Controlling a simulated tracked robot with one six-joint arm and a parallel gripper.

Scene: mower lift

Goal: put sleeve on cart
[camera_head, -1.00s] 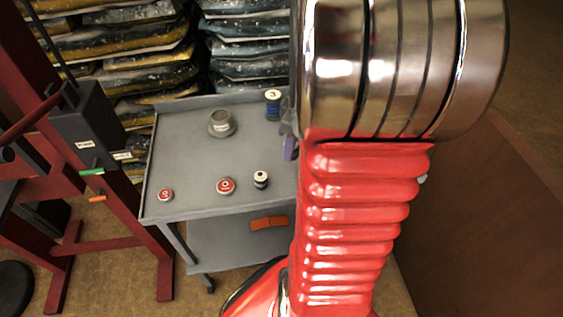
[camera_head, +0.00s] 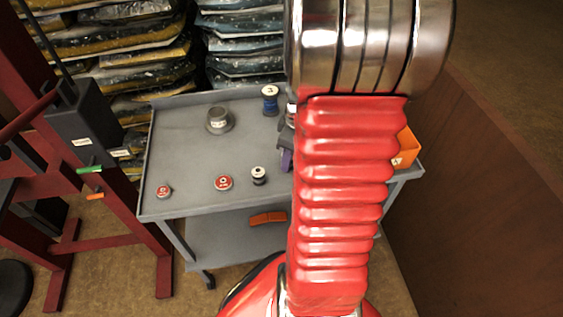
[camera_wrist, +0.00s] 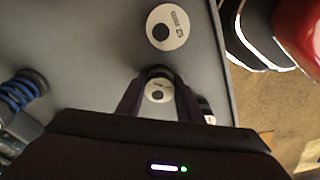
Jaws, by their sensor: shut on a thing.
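My gripper (camera_wrist: 158,98) is shut on a small round piece with a white, marked top and a dark centre, which I take as the sleeve (camera_wrist: 158,90). It is over the grey cart top (camera_head: 180,155). I cannot tell whether the sleeve touches the surface. In the head view my red arm hides the sleeve and most of the gripper; only a purple finger edge (camera_head: 286,159) shows. Beside the sleeve stands a black spool with a white top (camera_head: 259,175), also seen in the wrist view (camera_wrist: 167,27).
The cart top also holds a grey flanged piece (camera_head: 219,120), a blue spool (camera_head: 270,99), two red-topped discs (camera_head: 223,183) (camera_head: 163,191) and an orange bin (camera_head: 407,149). A red frame (camera_head: 150,240) stands left. Stacked bags (camera_head: 245,45) are behind. The cart's left middle is clear.

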